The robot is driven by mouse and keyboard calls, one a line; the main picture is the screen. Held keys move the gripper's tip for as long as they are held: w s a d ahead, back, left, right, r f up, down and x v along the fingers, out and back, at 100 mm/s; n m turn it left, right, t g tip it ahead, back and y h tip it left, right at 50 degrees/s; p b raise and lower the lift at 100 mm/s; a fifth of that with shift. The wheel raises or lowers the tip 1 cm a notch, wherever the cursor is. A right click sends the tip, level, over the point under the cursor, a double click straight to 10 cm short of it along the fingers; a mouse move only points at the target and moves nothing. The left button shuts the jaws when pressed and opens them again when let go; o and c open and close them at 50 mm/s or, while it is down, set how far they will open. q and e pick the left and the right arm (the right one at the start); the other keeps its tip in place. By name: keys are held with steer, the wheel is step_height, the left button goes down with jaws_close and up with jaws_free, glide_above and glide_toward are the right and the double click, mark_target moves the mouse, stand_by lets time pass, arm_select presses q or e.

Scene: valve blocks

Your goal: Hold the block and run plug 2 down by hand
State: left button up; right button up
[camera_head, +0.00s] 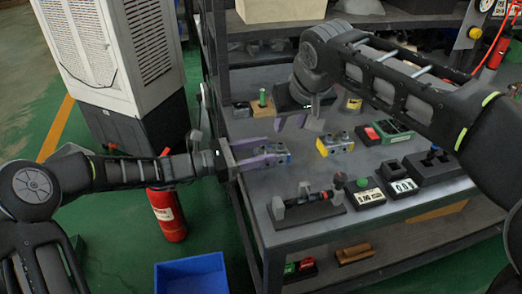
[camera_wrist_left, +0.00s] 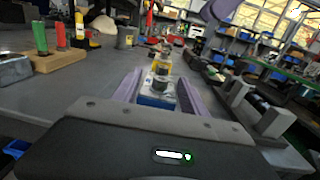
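A small grey and blue valve block (camera_head: 276,149) is between the purple fingers of my left gripper (camera_head: 270,152), by the table's left edge. In the left wrist view the block (camera_wrist_left: 157,101) shows its blue lower part, and the fingers lie along both its sides. The gripper looks shut on it. Small round parts show on top; which is plug 2 I cannot tell. My right gripper (camera_head: 292,122) points down, fingers apart and seemingly empty, above and behind the held block. One purple finger of it shows at the top of the left wrist view.
A yellow and grey block (camera_head: 335,144) stands to the right. A dark fixture (camera_head: 307,208) lies in front, with a counter box (camera_head: 402,187) and green-red box (camera_head: 388,132) farther right. A wooden stand with a green peg (camera_head: 263,104) is at the back left.

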mark_target(281, 144)
arm_select(q)
jaws_close()
stand_by(0.3)
arm_select(e)
steer(key=shift+r, duration=0.1)
steer(key=shift+c, duration=0.9)
steer(key=shift+d+r+n+g, duration=0.15)
steer(key=shift+r+n+g, duration=0.15)
steer(key=shift+r+g, duration=0.45)
steer(key=shift+f, duration=0.1)
steer(key=x, duration=1.2)
steer(key=shift+w, duration=0.1)
steer(key=shift+d, duration=0.1)
steer(key=shift+c, duration=0.5)
jaws_close()
